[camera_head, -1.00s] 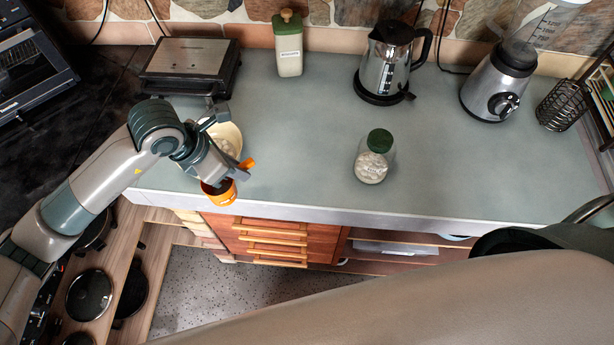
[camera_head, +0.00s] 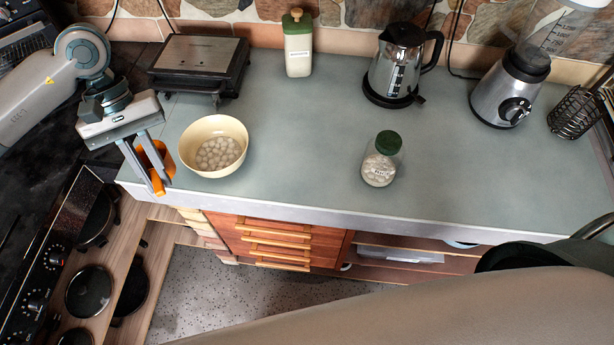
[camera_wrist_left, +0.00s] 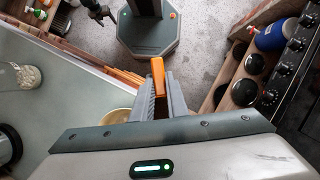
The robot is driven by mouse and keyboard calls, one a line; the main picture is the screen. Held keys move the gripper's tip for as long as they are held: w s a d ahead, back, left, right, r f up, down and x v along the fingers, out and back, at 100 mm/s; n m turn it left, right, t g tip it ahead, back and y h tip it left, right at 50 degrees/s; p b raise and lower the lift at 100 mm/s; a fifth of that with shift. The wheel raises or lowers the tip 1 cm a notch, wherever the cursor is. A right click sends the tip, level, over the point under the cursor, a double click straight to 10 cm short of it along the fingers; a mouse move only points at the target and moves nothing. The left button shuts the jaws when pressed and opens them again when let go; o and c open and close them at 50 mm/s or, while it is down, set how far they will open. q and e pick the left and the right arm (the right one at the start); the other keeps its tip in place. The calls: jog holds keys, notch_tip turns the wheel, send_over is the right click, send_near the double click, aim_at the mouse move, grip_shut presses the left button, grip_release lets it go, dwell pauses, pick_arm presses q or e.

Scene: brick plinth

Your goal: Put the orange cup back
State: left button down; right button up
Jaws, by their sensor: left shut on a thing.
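My left gripper (camera_head: 163,184) is shut on the orange cup (camera_head: 164,152), over the left end of the counter near its front corner. The fingers hide much of the cup; orange shows between and beside them. The cup seems tilted, but I cannot tell how far. In the left wrist view, an orange piece of the cup (camera_wrist_left: 158,76) stands out at the fingertips. A cream bowl (camera_head: 187,152) with several whitish round pieces stands just right of the gripper, apart from it. A dark, finger-like shape, possibly my right gripper (camera_wrist_left: 97,11), shows small in the left wrist view.
A glass jar with a green lid (camera_head: 381,160) stands mid-counter. A grill (camera_head: 198,62), a green-topped bottle (camera_head: 298,48), a kettle (camera_head: 393,70) and a blender (camera_head: 508,88) line the back. A stove (camera_head: 55,245) lies at lower left. The counter between bowl and jar is clear.

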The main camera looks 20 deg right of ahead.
pick_arm(q)
notch_tip(320, 180, down, 11)
jog(key=a+m+y+b, duration=0.1)
jog(key=a+m+b, duration=0.1)
jog(key=b, duration=0.8)
jog(key=shift+r, duration=0.15)
pick_arm(e)
notch_tip(320, 180, down, 12)
jog(key=shift+r, duration=0.15)
pick_arm(q)
jog(key=shift+s, duration=0.1)
pick_arm(e)
jog(key=shift+c, duration=0.7)
